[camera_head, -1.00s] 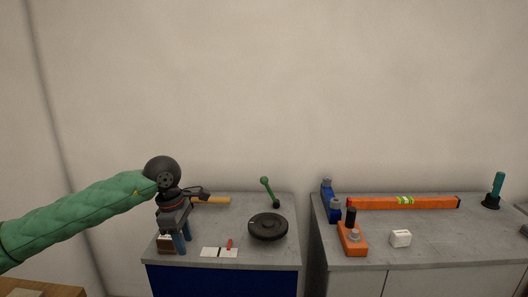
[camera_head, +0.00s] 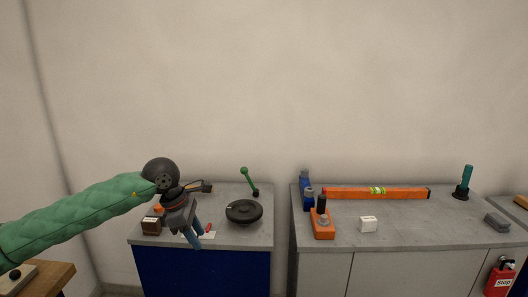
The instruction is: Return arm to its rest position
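My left arm, in a green padded sleeve, comes in from the left in the head view. My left gripper (camera_head: 195,238) hangs in front of the left cabinet's worktop (camera_head: 222,194), its blue fingers pointing down. The fingers overlap in this view, but they look apart, with nothing seen between them. A small dark brown box (camera_head: 151,226) is on the worktop left of the gripper, apart from it. My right gripper is not in view.
The left worktop also holds a black round disc (camera_head: 244,211) and a green-handled tool (camera_head: 249,180). The right cabinet holds an orange spirit level (camera_head: 376,193), an orange tool (camera_head: 322,222) and a white block (camera_head: 368,224). A wooden surface (camera_head: 46,282) is at lower left.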

